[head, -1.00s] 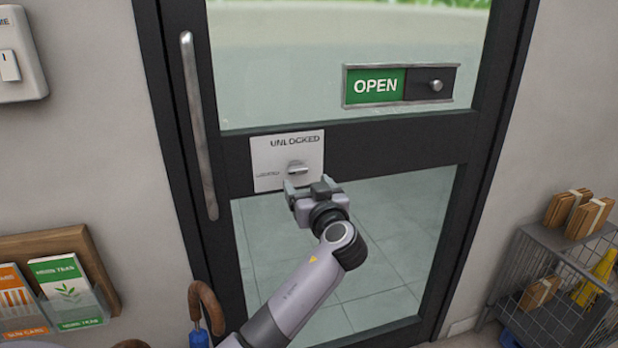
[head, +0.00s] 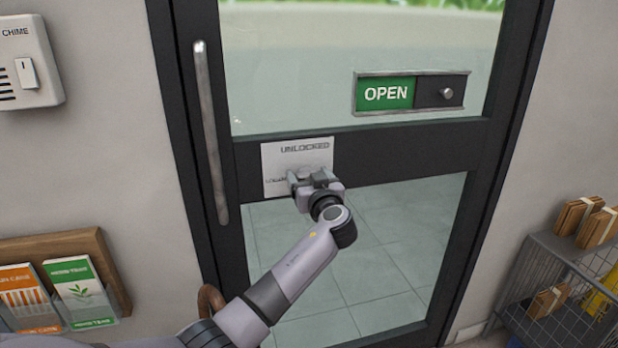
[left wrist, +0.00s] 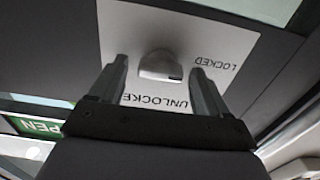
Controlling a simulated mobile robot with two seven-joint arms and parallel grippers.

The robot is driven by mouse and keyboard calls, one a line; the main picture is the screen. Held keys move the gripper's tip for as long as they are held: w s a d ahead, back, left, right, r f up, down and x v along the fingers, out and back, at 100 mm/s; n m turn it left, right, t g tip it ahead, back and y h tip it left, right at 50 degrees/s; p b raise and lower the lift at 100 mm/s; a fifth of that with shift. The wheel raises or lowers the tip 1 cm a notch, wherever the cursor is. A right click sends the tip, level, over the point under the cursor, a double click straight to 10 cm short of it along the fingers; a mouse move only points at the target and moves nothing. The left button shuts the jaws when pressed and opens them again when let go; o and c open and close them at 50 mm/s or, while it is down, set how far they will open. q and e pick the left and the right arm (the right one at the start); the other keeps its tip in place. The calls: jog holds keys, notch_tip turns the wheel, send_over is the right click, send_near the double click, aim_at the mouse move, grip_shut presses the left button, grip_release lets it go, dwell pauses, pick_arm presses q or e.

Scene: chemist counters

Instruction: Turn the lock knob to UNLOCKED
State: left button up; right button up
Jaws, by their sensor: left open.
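The white lock plate (head: 272,160) is on the door's dark crossbar. It reads UNLOCKED along its top and LOCKED at its left. My left gripper (head: 307,176) is in front of the plate's lower right and hides most of the knob in the head view. In the left wrist view, the grey knob (left wrist: 158,64) shows on the plate (left wrist: 205,42), with its long side running across toward the LOCKED word. The open left fingers (left wrist: 160,72) appear one on each side of the knob, with gaps on both sides. My right gripper is not in view.
A long vertical door handle (head: 210,130) is left of the plate. An OPEN slider sign (head: 386,94) is on the glass above right. A leaflet rack (head: 105,270) and chime box (head: 28,72) are on the left wall. A wire basket (head: 545,270) stands at right.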

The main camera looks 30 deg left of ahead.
pick_arm(q)
jog(key=c, duration=1.1)
jog(key=shift+o, duration=0.2)
jog(key=shift+m, duration=0.4)
jog(key=shift+w+d+f+m+p, duration=0.1)
jog(key=shift+m+p, duration=0.6)
jog(key=shift+m, duration=3.55)
jog(key=shift+w+d+f+m+p, duration=0.1)
jog(key=shift+m+p, duration=0.55)
jog(key=shift+m, duration=3.6)
jog(key=o, duration=1.1)
jog(key=shift+c, duration=0.2)
